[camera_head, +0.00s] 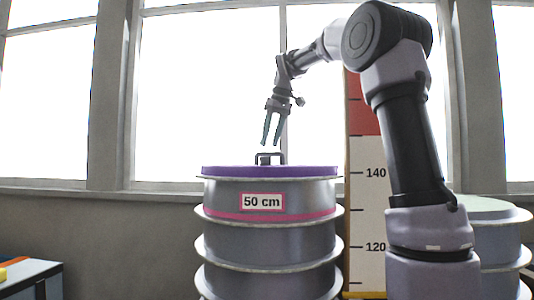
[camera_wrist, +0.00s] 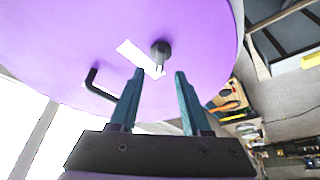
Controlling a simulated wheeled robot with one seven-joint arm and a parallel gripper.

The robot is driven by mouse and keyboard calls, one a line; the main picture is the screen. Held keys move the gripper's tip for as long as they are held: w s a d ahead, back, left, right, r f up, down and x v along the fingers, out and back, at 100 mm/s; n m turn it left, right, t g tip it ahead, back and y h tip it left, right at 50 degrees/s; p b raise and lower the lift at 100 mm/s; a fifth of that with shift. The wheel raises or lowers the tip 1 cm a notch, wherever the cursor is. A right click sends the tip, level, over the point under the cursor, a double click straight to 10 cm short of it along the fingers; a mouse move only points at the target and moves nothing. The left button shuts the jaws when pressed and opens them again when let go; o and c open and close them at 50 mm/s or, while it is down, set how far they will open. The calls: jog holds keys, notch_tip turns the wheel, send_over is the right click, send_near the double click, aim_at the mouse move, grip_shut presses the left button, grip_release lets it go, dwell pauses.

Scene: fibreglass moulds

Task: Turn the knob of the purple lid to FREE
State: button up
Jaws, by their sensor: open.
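The purple lid (camera_head: 270,171) lies on top of a stack of grey round moulds. It fills much of the wrist view (camera_wrist: 130,35). A small dark knob (camera_wrist: 161,49) stands up from the lid in the wrist view, just beyond my fingertips. A white strip (camera_wrist: 140,58) lies on the lid beside the knob; no lettering can be read on it. A black bar handle (camera_wrist: 100,86) is on the lid left of my fingers, and shows in the head view (camera_head: 270,155). My gripper (camera_head: 270,144) is open, empty and pointing down above the lid. Its two fingers (camera_wrist: 160,72) are apart.
The mould stack carries a "50 cm" label (camera_head: 262,202). A red and white height scale (camera_head: 367,195) stands right of it, with another round stack (camera_head: 505,215) beyond. A table (camera_head: 30,278) is at the lower left. Windows are behind; the air around my gripper is clear.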

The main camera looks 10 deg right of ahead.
aim_at(266, 160)
jog(key=x, duration=0.5)
grip_shut()
